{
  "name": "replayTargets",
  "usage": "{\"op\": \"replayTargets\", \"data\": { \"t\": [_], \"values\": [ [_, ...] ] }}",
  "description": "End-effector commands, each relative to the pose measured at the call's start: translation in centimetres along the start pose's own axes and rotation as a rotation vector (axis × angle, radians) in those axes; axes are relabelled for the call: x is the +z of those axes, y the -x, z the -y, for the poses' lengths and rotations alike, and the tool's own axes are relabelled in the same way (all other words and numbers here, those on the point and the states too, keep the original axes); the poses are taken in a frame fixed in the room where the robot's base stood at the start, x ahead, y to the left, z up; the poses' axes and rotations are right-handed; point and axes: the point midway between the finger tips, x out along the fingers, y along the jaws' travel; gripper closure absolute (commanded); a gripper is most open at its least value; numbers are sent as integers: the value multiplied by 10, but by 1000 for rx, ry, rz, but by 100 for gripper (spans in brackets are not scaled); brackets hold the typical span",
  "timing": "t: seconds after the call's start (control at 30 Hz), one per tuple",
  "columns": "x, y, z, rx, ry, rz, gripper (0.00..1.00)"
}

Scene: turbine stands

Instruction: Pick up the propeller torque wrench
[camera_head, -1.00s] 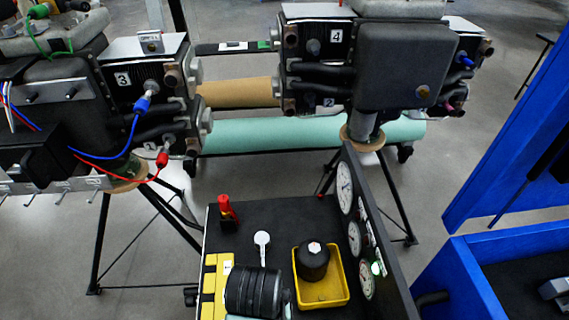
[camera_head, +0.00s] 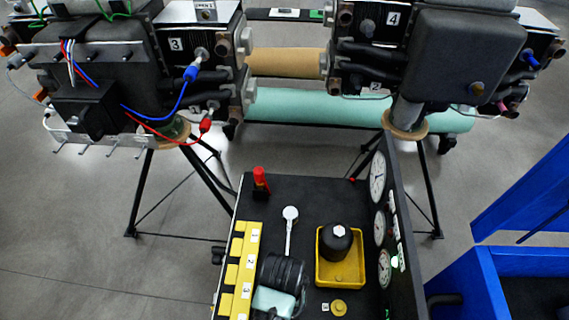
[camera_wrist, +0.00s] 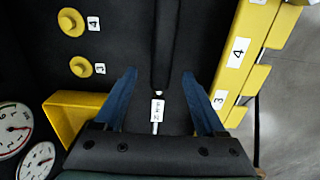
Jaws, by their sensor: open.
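The propeller torque wrench (camera_head: 289,232) lies on the black cart top, with its round white head toward the far side. Its lower part passes out of sight under my dark arm end in the head view. In the wrist view its thin shaft with a white label (camera_wrist: 157,112) and long black handle (camera_wrist: 164,45) run up the picture. My gripper (camera_wrist: 159,80) is open. Its two blue fingers lie one on each side of the shaft and appear apart from it. Height above the wrench is hard to tell. The fingers are hidden in the head view.
A yellow numbered rack (camera_head: 237,266) runs along the left edge. To the right stand a yellow tray (camera_head: 322,281) with a black capped part (camera_head: 336,243) and an upright gauge panel (camera_head: 377,205). A red-topped object (camera_head: 261,181) stands at the far corner. Yellow knobs (camera_wrist: 81,67) lie nearby.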

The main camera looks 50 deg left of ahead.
Motion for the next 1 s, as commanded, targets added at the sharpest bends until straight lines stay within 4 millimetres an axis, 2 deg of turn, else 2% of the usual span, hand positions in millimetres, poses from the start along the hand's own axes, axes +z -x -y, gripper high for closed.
{"op": "replayTargets", "data": {
  "t": [0.23,0.57,0.9,0.97,1.0],
  "values": [
    [0,-34,2,-1,0,3,28],
    [-1,-40,2,0,0,0,29],
    [-1,-39,2,0,0,0,90],
    [-1,-39,2,0,0,0,100],
    [-1,-39,2,0,0,0,100]
  ]
}}
